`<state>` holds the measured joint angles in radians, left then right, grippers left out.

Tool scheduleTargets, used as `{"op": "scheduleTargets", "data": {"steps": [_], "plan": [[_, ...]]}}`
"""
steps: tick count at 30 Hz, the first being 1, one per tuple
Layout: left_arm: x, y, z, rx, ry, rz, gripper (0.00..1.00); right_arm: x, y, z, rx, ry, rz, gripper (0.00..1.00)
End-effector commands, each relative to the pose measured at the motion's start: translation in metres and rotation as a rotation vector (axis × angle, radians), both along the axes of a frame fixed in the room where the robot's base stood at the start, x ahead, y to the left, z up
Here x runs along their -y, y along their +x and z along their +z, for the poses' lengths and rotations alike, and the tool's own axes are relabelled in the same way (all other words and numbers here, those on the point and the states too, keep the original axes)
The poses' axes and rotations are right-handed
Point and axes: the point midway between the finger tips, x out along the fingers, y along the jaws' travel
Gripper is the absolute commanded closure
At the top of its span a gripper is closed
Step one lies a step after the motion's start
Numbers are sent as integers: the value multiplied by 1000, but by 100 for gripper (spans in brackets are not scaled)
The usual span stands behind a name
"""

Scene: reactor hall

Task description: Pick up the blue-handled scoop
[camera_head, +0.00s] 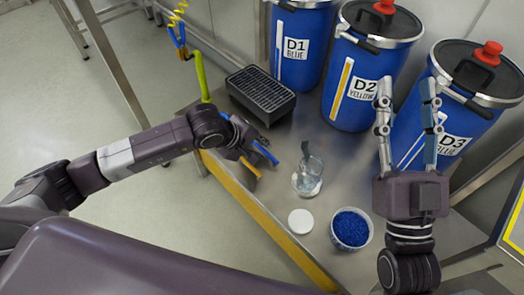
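My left gripper (268,171) is low over the table's near-left edge, left of a clear glass beaker (309,178). Its two fingers look spread, one side bright blue and the other tan. I cannot tell whether the blue strip there is part of the finger or a scoop handle. A dark, narrow piece (305,149) stands up at the beaker's rim; I cannot tell what it is. No blue-handled scoop can be made out for certain. My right gripper (407,88) points up the picture in front of the drums, fingers apart and empty.
A metal table (318,245) with a yellow edge holds a tub of blue granules (351,229), a white round lid (300,221) and a black grated box (261,94). Blue drums D1 (299,22), D2 (345,112) and D3 (408,127) stand behind. Open floor lies left.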

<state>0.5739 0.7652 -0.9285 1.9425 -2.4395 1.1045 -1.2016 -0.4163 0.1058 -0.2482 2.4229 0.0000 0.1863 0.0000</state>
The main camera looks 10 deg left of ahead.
Motion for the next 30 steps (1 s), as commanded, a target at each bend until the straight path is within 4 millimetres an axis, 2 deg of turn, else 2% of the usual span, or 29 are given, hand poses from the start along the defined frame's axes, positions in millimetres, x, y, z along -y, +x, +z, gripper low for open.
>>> {"op": "scheduleTargets", "data": {"steps": [6, 12, 25, 30], "plan": [[0, 0, 0, 0, 0, 0, 80, 0, 0, 1, 4, 1, 0, 60], [0, 0, 0, 0, 0, 0, 100, 0, 0, 1, 3, 1, 0, 60], [0, 0, 2, 0, 0, 1, 100, 0, 1, 0, -3, -1, 0, 60], [0, 1, 11, 1, 0, 1, 100, 0, 7, -9, -59, -16, -3, 60]]}}
